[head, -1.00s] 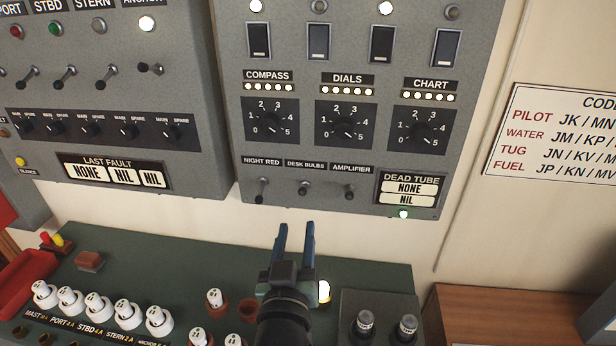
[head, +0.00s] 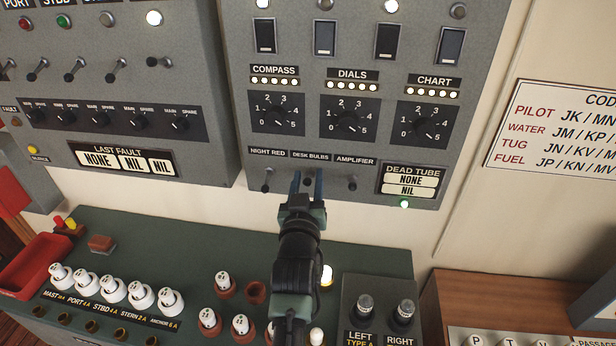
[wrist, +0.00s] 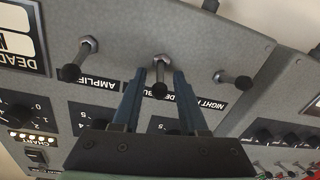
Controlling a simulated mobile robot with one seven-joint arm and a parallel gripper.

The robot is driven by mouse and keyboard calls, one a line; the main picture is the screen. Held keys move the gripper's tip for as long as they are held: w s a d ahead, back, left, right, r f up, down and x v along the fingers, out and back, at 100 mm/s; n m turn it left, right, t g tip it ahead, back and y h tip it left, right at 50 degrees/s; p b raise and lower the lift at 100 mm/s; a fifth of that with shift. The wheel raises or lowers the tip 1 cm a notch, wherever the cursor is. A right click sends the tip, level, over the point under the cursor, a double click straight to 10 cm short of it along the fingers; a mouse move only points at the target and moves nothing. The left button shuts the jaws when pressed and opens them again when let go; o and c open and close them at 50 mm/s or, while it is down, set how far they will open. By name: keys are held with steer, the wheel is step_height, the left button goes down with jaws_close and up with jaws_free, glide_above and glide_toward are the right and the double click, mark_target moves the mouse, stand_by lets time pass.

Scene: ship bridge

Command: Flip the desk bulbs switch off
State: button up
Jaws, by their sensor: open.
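The desk bulbs switch (wrist: 160,88) is a small metal toggle with a dark tip, under the DESK BULBS label (head: 311,155) on the grey panel. In the wrist view its lever lies between my gripper's two open blue fingers; I cannot tell whether they touch it. In the head view my gripper (head: 307,182) is right below that label and hides most of the switch. The night red toggle (head: 267,182) is on its left and the amplifier toggle (head: 352,182) on its right in the head view.
Dials and rocker switches fill the grey panel (head: 455,110) above.

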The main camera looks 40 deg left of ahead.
jaws_close()
stand_by(0.3)
steer(key=shift+f, duration=0.1)
